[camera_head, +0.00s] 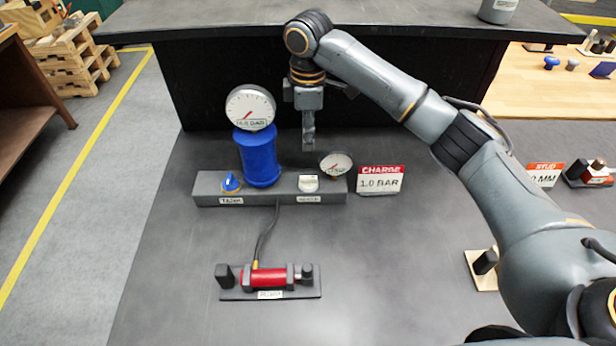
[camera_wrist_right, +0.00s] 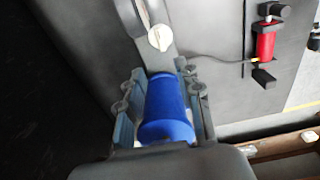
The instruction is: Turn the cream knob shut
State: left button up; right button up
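The cream knob (camera_head: 308,183) sits on the right part of a grey manifold block (camera_head: 280,197), in front of a small gauge. It also shows at the top of the right wrist view (camera_wrist_right: 160,38), beyond my fingers. My right gripper (camera_head: 308,145) points down behind and above the knob, apart from it. In the right wrist view its two fingers (camera_wrist_right: 162,72) are spread open. A blue cylinder (camera_head: 260,158) shows between them in that view, but the head view has it left of the gripper. My left gripper is not in view.
A large gauge (camera_head: 250,108) tops the blue cylinder. A blue knob (camera_head: 231,183) is on the block's left. A small gauge (camera_head: 335,164) and a "CHARGE 1.0 BAR" sign (camera_head: 380,180) stand right of it. A red cylinder (camera_head: 264,278) lies in front.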

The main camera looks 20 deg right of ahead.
jog(key=p, duration=0.1)
send_over(308, 177)
notch_tip(308, 177, down, 4)
notch_tip(308, 177, down, 8)
jog(key=shift+d+r+p, duration=0.1)
jog(key=shift+p, duration=0.95)
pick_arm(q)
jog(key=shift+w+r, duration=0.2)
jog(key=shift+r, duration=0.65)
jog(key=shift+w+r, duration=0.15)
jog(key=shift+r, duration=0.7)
pick_arm(e)
jog(key=shift+f, duration=0.65)
grip_shut()
